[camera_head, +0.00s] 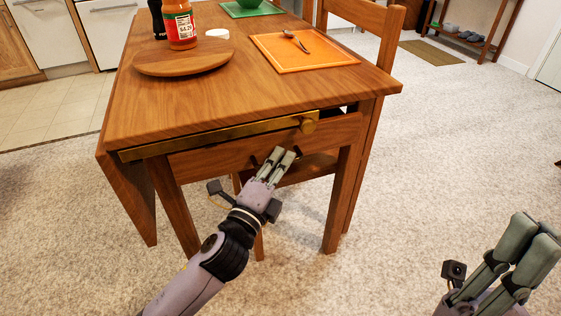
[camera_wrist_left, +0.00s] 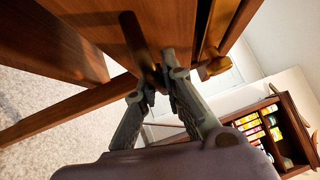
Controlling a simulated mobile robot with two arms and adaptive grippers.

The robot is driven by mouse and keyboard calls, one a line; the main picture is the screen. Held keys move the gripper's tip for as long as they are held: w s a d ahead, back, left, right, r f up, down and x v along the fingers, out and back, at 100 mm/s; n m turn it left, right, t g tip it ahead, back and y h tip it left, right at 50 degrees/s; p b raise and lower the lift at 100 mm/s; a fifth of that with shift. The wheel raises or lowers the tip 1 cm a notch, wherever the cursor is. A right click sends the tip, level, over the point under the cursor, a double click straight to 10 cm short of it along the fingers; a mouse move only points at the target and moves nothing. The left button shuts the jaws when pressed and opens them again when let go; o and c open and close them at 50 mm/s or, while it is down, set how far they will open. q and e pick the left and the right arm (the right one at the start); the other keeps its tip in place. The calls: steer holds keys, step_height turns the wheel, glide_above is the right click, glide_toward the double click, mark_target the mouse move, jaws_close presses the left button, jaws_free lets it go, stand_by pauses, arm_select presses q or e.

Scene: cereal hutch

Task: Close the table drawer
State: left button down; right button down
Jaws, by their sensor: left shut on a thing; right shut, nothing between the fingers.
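The wooden table drawer (camera_head: 220,154) is under the front edge of the table. Its front panel shows below a brass bar; I cannot tell how far it stands out. My left gripper (camera_head: 282,155) is at the middle of this panel, shut on the drawer's small dark handle, which the fingers partly hide. In the left wrist view, my left fingertips (camera_wrist_left: 165,74) are close around the handle against the wood. My right gripper (camera_head: 533,246) is shut and empty at the lower right, away from the table.
The table (camera_head: 200,95) carries a round wooden board (camera_head: 165,66), a red-sauce jar (camera_head: 179,27) and an orange mat (camera_head: 300,55) with cutlery. A brass bar (camera_head: 230,132) ending in a knob (camera_head: 310,122) runs along the front edge.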

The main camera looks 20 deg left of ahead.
arm_select(q)
steer(key=w+a+p, duration=0.1)
steer(key=w+a, duration=0.1)
steer(key=w, duration=0.1)
steer(key=shift+w+a, duration=0.1)
steer(key=shift+a, duration=0.1)
steer(key=shift+w+a, duration=0.1)
steer(key=shift+a, duration=0.05)
steer(key=c, duration=1.7)
jaws_free()
steer(key=shift+w, duration=0.1)
steer(key=v, duration=1.2)
steer(key=shift+r, duration=0.1)
